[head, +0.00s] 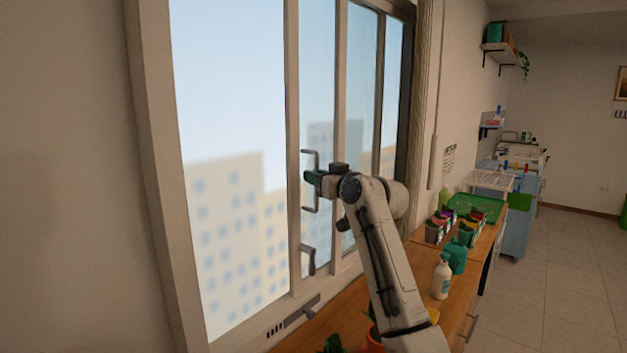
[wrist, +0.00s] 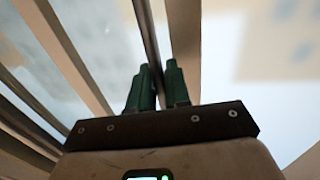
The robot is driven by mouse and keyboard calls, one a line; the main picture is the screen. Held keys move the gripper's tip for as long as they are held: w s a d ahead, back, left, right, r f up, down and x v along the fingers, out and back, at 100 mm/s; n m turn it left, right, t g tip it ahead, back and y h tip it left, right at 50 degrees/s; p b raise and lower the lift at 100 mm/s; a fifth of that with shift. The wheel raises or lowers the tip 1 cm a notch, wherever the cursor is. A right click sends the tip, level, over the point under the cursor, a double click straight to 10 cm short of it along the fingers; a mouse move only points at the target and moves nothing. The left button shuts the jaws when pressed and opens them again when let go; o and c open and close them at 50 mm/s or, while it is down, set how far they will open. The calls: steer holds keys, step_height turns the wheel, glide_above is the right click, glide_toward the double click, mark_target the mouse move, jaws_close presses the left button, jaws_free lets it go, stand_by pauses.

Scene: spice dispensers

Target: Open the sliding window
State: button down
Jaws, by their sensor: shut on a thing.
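The sliding window (head: 293,100) fills the left wall, with upright pale frame bars. A wide clear section lies left of the bars, and narrower panes lie to the right. A thin bracket-shaped handle (head: 316,208) stands upright on a frame bar. My gripper (head: 310,177) is at the middle of this handle, coming from the right. In the wrist view, the two green fingers of my gripper (wrist: 158,85) are shut on the dark handle bar (wrist: 146,28) between them. The grip hides part of the handle.
A smaller lever (head: 308,260) sits lower on the frame. A wooden counter (head: 415,262) runs below the window. It holds a white bottle (head: 442,279), a teal container (head: 457,258), spice boxes (head: 435,231) and a green tray (head: 478,207). The tiled floor (head: 560,275) at right is clear.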

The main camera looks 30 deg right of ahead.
steer(key=c, duration=1.3)
jaws_free()
steer(key=shift+c, duration=0.2)
steer(key=shift+s, duration=0.15)
steer(key=s+d+b, duration=0.1)
steer(key=s+b, duration=0.1)
steer(key=s, duration=0.8)
steer(key=shift+s+d, duration=0.15)
steer(key=shift+s, duration=0.1)
